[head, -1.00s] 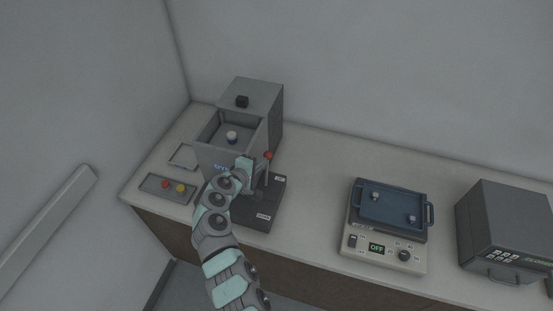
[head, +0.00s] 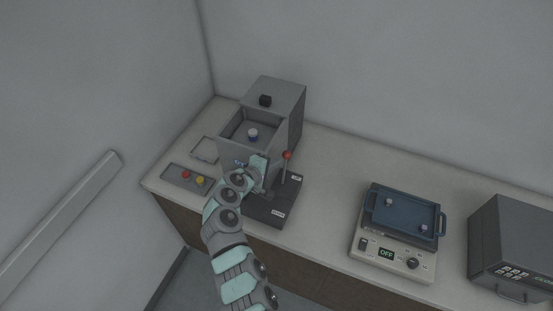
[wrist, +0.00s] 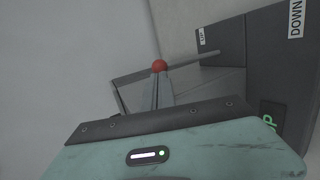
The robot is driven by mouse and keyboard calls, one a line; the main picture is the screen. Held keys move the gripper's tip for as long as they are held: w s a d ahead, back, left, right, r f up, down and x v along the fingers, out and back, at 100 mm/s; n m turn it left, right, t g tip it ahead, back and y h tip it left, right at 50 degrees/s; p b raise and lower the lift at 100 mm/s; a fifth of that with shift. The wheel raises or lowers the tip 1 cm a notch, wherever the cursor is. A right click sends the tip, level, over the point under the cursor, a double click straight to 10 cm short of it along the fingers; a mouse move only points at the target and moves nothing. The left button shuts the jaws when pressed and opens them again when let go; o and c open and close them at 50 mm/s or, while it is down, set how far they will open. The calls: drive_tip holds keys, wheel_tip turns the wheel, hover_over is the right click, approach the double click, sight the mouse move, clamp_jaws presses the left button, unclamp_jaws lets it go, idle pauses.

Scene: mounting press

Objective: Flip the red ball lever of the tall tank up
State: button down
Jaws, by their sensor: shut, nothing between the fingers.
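The tall tank (head: 275,93) is a grey machine at the back left of the counter. Its lever has a red ball (head: 287,155) on a thin rod (head: 283,174) that stands up from a dark base (head: 268,211). My gripper (head: 262,164) is just left of the rod, close in front of the tank. In the wrist view its narrow fingers (wrist: 159,86) are shut, with nothing between them. Their tips appear right at the red ball (wrist: 160,65); I cannot tell whether they touch. The rod (wrist: 195,60) runs right from the ball towards the labelled base.
The counter between tank and tray device is clear.

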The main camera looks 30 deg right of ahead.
drive_tip(key=b+v, duration=0.2)
drive_tip(key=v, duration=0.8)
drive_tip(key=shift+w+r+b, duration=0.2)
drive_tip(key=shift+r+b, duration=0.2)
drive_tip(key=shift+r, duration=0.05)
drive_tip(key=shift+w, duration=0.1)
